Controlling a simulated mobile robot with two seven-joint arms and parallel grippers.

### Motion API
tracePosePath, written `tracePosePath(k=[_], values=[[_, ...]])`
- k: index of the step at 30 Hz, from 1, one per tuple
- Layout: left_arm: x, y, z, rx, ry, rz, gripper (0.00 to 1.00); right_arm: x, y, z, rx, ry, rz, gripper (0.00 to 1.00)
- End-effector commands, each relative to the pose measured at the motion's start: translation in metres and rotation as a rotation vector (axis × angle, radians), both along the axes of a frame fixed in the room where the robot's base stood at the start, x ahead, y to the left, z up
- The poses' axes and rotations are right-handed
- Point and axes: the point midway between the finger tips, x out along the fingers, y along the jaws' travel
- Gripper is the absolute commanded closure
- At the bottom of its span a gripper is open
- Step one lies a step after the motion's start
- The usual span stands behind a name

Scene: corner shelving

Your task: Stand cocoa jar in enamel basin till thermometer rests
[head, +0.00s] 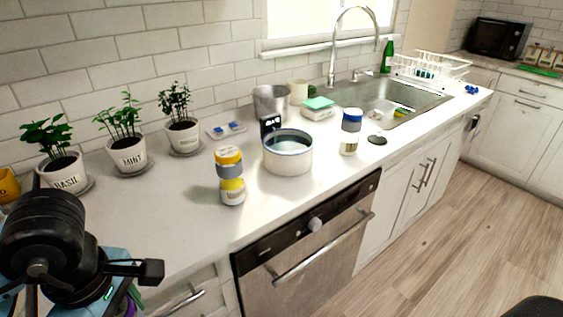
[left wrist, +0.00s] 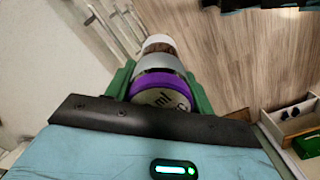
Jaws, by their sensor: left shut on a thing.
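My left gripper (left wrist: 160,80) is shut around a jar with a purple lid, a grey band and a brown and white body. This looks like the cocoa jar (left wrist: 158,88), but its label is not readable. In the head view the left gripper (head: 132,300) is at the lower left, mostly hidden by my own arm, off the counter's front edge. The white enamel basin (head: 287,160) stands mid-counter with a dark rim and what looks like water inside. A black thermometer (head: 270,124) with a lit display is upright at the basin's back left rim. My right gripper is out of view.
A yellow-lidded jar (head: 230,176) stands left of the basin and a blue-lidded jar (head: 350,132) right of it. A metal pot (head: 271,101) is behind. Potted herbs (head: 132,156) line the wall. The counter (head: 175,205) left of the yellow-lidded jar is clear.

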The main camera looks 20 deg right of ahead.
Motion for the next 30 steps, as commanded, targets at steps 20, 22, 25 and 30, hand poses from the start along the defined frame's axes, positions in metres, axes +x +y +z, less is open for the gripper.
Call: tracePosePath(k=[20, 22, 25, 30], values=[[-0.024, 0.089, -0.050, 0.026, -0.021, -1.015, 0.77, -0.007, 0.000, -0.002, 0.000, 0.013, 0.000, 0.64], [-0.026, 0.092, -0.051, 0.028, -0.022, -1.061, 0.77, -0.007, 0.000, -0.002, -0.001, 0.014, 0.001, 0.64], [-0.027, 0.094, -0.053, 0.029, -0.021, -1.096, 0.77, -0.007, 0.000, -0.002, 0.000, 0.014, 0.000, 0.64], [-0.027, 0.095, -0.053, 0.030, -0.020, -1.108, 0.77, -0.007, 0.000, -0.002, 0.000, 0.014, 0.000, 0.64]])
